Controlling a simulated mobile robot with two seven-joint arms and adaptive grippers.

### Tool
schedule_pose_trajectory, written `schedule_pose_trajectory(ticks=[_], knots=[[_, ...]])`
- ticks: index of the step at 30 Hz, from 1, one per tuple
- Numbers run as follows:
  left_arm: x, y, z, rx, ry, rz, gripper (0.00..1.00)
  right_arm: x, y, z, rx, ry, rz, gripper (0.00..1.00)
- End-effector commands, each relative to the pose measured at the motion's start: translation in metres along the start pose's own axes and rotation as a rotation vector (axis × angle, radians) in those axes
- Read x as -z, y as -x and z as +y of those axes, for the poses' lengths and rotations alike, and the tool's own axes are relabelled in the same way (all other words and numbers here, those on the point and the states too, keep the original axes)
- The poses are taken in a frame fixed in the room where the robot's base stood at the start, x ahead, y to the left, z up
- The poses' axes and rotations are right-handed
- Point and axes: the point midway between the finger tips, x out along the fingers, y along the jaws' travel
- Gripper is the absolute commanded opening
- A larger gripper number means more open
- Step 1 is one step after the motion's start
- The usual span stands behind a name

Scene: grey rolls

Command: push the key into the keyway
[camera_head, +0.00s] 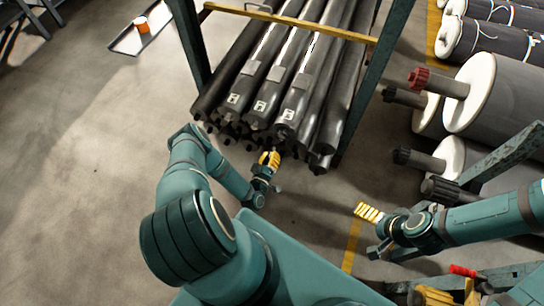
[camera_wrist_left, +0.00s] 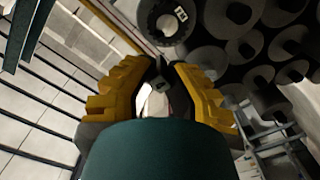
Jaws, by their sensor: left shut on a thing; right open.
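My left gripper (camera_head: 269,159) has yellow fingers and is at the near ends of the stacked dark rolls. In the left wrist view, its fingers (camera_wrist_left: 160,84) are closed on a small dark piece with a pale grey face, which I take to be the key (camera_wrist_left: 160,86). The key is mostly hidden between the fingers. I cannot make out the keyway, or whether the key touches a roll. My right gripper (camera_head: 369,212) is open and empty, well to the right of the stack.
The dark rolls (camera_head: 297,85) lie in a rack with green posts (camera_head: 362,80) and a yellow crossbar (camera_head: 290,20). Large grey rolls with white flanges (camera_head: 470,92) stand at the right. An orange container (camera_head: 142,25) is at the far left.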

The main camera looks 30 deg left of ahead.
Motion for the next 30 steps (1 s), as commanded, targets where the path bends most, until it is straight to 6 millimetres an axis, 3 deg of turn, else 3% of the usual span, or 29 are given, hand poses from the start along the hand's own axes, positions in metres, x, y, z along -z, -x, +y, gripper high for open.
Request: schedule_pose_trajectory(ticks=[5,21,30], knots=[[-0.008,-0.001,0.003,0.0,0.011,-0.013,0.0,0.0,-0.003,0.001,0.0,0.0,0.001,0.99],[-0.004,-0.047,0.002,-0.001,0.006,-0.006,0.0,0.002,-0.015,0.005,0.0,0.001,0.007,0.99],[-0.003,-0.056,0.002,-0.001,0.006,-0.007,0.0,0.002,-0.017,0.006,-0.001,0.001,0.009,0.99]])
